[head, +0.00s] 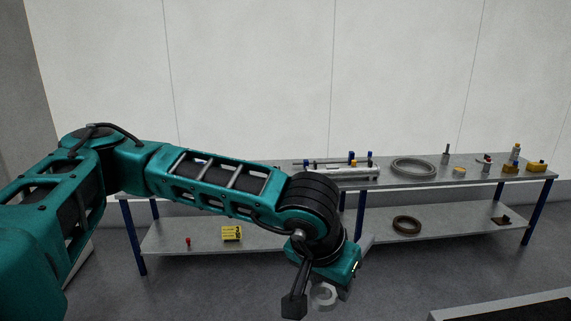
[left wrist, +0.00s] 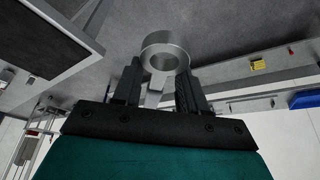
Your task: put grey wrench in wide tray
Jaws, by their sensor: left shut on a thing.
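My left gripper (head: 312,298) hangs low in front of the shelf bench in the head view, with its jaws shut on a grey metal piece with a round ring end, which I take as the grey wrench (head: 316,301). In the left wrist view the ring of the wrench (left wrist: 158,42) sticks out beyond the two dark fingertips (left wrist: 160,82), and a short part of its shank shows between them. The rest of the wrench is hidden. I cannot tell for certain which thing is the wide tray. My right gripper is not in view.
A two-level bench (head: 460,177) holds a large grey ring (head: 414,160), bottles and small parts. Its lower shelf holds a brown ring (head: 406,219), a yellow box (head: 231,233) and a red piece (head: 188,241). A dark, pale-edged surface (head: 505,309) stands at bottom right. Bare floor lies between.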

